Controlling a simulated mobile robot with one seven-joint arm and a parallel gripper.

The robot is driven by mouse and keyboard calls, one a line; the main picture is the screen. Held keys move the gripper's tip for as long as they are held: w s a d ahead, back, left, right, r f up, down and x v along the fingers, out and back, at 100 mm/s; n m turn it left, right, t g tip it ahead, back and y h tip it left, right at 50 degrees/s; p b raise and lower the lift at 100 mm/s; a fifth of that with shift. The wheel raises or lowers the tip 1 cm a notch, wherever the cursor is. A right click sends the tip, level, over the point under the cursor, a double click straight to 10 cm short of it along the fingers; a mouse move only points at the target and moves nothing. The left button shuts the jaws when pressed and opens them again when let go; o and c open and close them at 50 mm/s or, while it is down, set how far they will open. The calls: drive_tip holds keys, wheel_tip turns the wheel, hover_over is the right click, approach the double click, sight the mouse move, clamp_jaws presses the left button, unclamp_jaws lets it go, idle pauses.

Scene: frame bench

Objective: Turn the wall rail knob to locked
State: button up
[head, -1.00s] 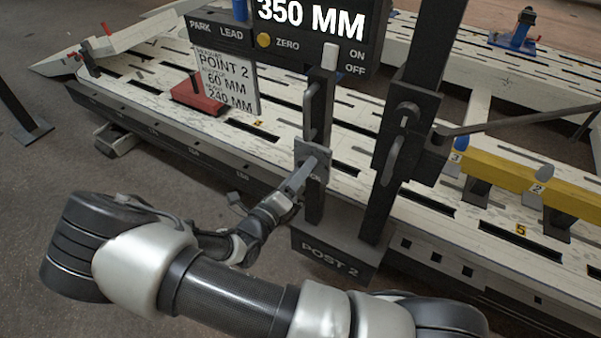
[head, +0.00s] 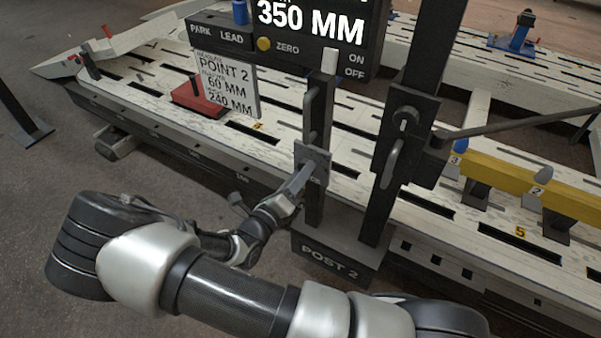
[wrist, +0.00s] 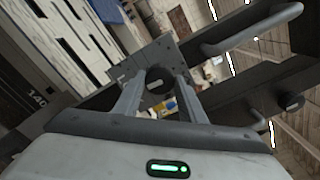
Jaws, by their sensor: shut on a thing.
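The knob (wrist: 157,82) is a dark round piece with a pale mark on its face. It sits on a grey plate (head: 318,155) fixed to the left upright of Post 2 (head: 316,205). My gripper (head: 306,172) reaches the plate from the lower left. In the wrist view my gripper (wrist: 155,95) has one finger on each side of the knob and is shut on it. In the head view the fingers hide the knob. Lettering on the plate is too small and too covered to read, so the knob's setting cannot be told.
A dark bar handle (head: 311,120) stands on the same upright just above the plate. A second post (head: 405,120) with a handle and long rod is to the right. The display box (head: 285,35) hangs above. Open floor (head: 120,180) lies left.

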drive_tip(key=shift+s+m+p, duration=0.1)
drive_tip(key=shift+m+p, duration=2.1)
drive_tip(key=shift+m, duration=6.2)
drive_tip(key=o, duration=1)
drive_tip(key=shift+o, duration=0.2)
drive_tip(key=p+v, duration=0.1)
drive_tip(key=v, duration=1.6)
drive_tip(key=shift+s, duration=0.25)
